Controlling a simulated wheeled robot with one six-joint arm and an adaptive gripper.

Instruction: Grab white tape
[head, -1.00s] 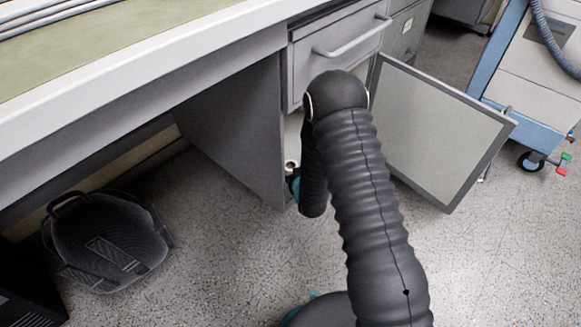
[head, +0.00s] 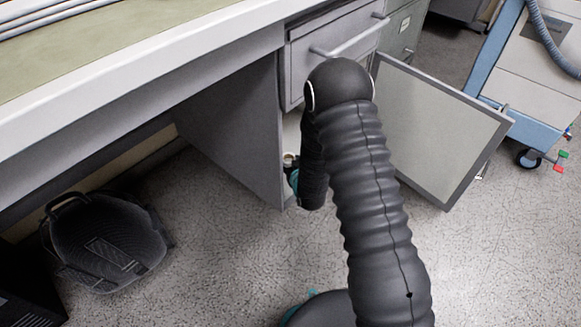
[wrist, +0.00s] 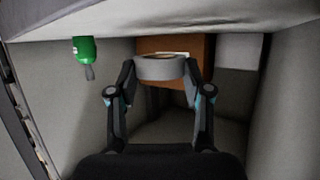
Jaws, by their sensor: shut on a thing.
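The white tape (wrist: 160,68) is a pale grey-white roll between the two fingertips of my gripper (wrist: 160,72) in the wrist view. The fingers touch it on both sides and are shut on it. In the head view, a small pale roll (head: 289,159) shows at the cabinet opening, just left of my arm. Most of my gripper is hidden there behind my arm.
In the wrist view, a brown box (wrist: 203,48), a white box (wrist: 239,51) and a green bottle (wrist: 84,50) are inside the cabinet. The open cabinet door (head: 440,130) stands right of my arm.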

